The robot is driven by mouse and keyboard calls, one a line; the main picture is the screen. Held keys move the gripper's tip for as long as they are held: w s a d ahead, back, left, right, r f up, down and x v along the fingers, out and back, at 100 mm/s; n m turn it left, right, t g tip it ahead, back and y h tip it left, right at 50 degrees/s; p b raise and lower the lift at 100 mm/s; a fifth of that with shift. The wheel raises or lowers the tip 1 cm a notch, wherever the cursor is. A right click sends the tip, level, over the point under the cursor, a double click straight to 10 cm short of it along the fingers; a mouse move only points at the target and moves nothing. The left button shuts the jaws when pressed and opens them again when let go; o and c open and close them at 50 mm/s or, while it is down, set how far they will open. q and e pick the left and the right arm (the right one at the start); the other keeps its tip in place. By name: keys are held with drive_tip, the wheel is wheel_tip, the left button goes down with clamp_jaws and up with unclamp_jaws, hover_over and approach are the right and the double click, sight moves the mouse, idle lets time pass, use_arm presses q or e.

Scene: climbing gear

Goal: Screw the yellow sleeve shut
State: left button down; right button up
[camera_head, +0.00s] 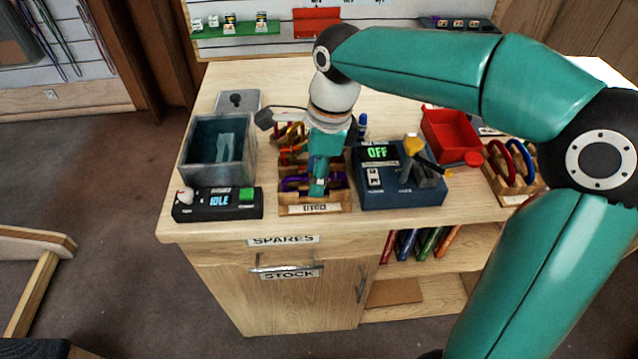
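My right arm comes in from the right, and its gripper (319,190) points down into a small cardboard box (316,209) of carabiners at the table's front. Purple (292,184) and orange-red (289,150) carabiners show around the fingers. The finger gap is too small and covered to tell whether the gripper is open or shut, or holds anything. A yellow part (412,145) sits on a dark grey fixture on the blue device (400,195), whose display reads OFF. I cannot tell whether this is the yellow sleeve. My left gripper is not in view.
Left of the box stand a grey open bin (188,165) and a black unit (217,205) reading IDLE. The front table strip is mostly clear.

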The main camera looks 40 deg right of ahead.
drive_tip(key=shift+f, duration=0.1)
drive_tip(key=shift+f+b, duration=1)
drive_tip(key=shift+f, duration=0.3)
drive_tip(key=shift+w+d+r+p, duration=0.1)
drive_tip(key=shift+w+d+p, duration=0.05)
drive_tip(key=shift+w+p, duration=0.15)
drive_tip(key=shift+w+d, duration=0.2)
drive_tip(key=shift+w, duration=0.15)
drive_tip(key=shift+r+p, duration=1.35)
drive_tip(key=shift+p, duration=0.1)
drive_tip(key=shift+s+a, duration=0.45)
drive_tip(key=shift+s, duration=0.15)
